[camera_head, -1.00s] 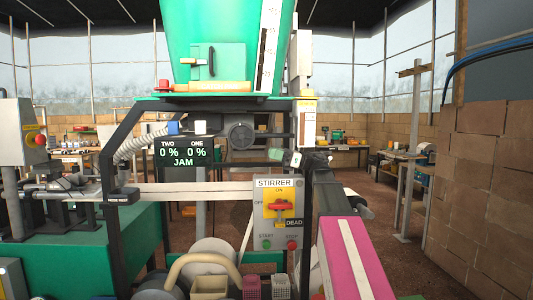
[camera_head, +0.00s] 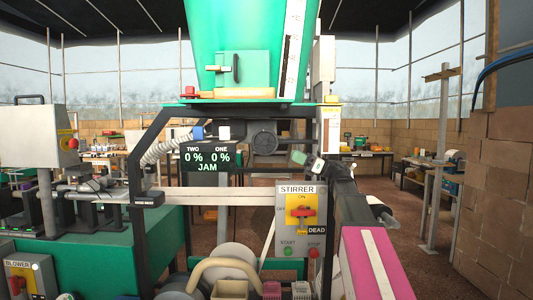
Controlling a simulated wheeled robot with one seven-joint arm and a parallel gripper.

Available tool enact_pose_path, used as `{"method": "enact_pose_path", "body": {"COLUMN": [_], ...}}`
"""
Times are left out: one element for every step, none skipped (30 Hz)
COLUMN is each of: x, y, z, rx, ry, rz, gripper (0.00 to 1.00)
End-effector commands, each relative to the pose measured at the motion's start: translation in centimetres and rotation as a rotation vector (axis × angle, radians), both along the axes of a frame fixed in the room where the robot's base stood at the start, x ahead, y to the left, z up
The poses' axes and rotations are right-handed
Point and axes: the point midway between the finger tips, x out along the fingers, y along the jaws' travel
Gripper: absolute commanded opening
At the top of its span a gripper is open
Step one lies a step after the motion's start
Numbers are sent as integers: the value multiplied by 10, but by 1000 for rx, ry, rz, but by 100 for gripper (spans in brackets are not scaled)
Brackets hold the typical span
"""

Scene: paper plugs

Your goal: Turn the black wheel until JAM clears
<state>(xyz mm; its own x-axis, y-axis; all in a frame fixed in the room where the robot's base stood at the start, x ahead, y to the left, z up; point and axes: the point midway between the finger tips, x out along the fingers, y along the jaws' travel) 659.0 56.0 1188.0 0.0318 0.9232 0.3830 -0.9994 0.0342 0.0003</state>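A dark round part with a hub (camera_head: 264,141), likely the black wheel, sits under the green hopper in the middle of the machine. A black display (camera_head: 208,158) to its left reads TWO 0 %, ONE 0 % and JAM in green letters.
The green hopper (camera_head: 250,45) rises above the wheel. A STIRRER switch box (camera_head: 290,245) with a red knob and a DEAD label stands below right. A pink bar with a white stripe (camera_head: 365,255) juts out at lower right. A BLOWER box (camera_head: 22,278) shows at lower left.

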Motion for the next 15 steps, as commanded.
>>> {"method": "enact_pose_path", "body": {"x": [0, 0, 0, 0, 0, 1, 1, 1, 2, 2, 2, 2, 3, 3, 3], "y": [11, 16, 24, 30, 35, 42, 48, 53, 61, 66, 72, 78, 83, 87, 93], "z": [0, 0, 0, 0, 0, 0, 0, 0, 0, 0, 0, 2, 5, 7, 9], "rx": [0, 0, 0, 0, 0, 0, 0, 0, 0, 0, -1, 0, -1, -1, -1], "ry": [0, 0, 0, 0, 0, -1, -1, -1, -1, 0, 0, -1, -1, -1, -1], "rz": [3, 3, 3, 3, 2, 3, 3, 2, 2, 3, 3, 2, 2, 3, 3], "gripper": [34, 34, 34, 34, 34, 34, 34, 34, 34, 34, 34, 34, 34, 34, 34]}}
